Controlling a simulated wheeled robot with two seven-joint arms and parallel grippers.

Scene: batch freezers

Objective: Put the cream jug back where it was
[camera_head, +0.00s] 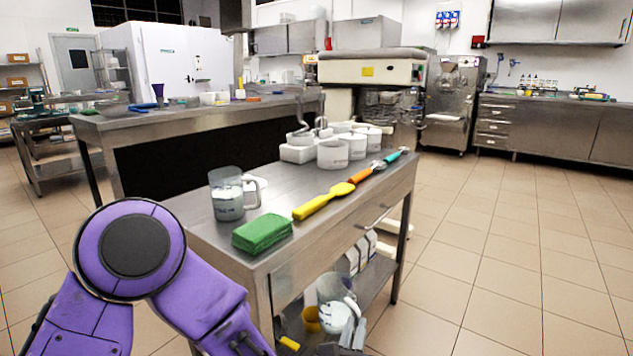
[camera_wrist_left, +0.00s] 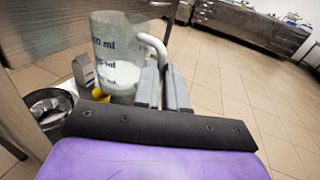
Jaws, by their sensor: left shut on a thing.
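My left gripper (camera_head: 352,332) is low at the front of the steel table, at about the height of its lower shelf. It is shut on the handle of a clear measuring jug (camera_head: 338,300) with white liquid in the bottom. In the left wrist view the jug (camera_wrist_left: 117,60) stands upright, its handle (camera_wrist_left: 155,45) running down to between the grey fingers (camera_wrist_left: 165,88). Whether the jug's base touches the shelf is hidden. A second clear jug (camera_head: 228,197) with pale contents stands on the tabletop. My right gripper is not in view.
The steel table (camera_head: 283,187) holds a green cloth (camera_head: 262,233), a yellow spatula (camera_head: 322,201) and white tubs (camera_head: 332,154). White cartons (camera_head: 360,251) stand on its lower shelf. A dark round bin (camera_wrist_left: 50,108) shows in the wrist view. The tiled floor at right is clear.

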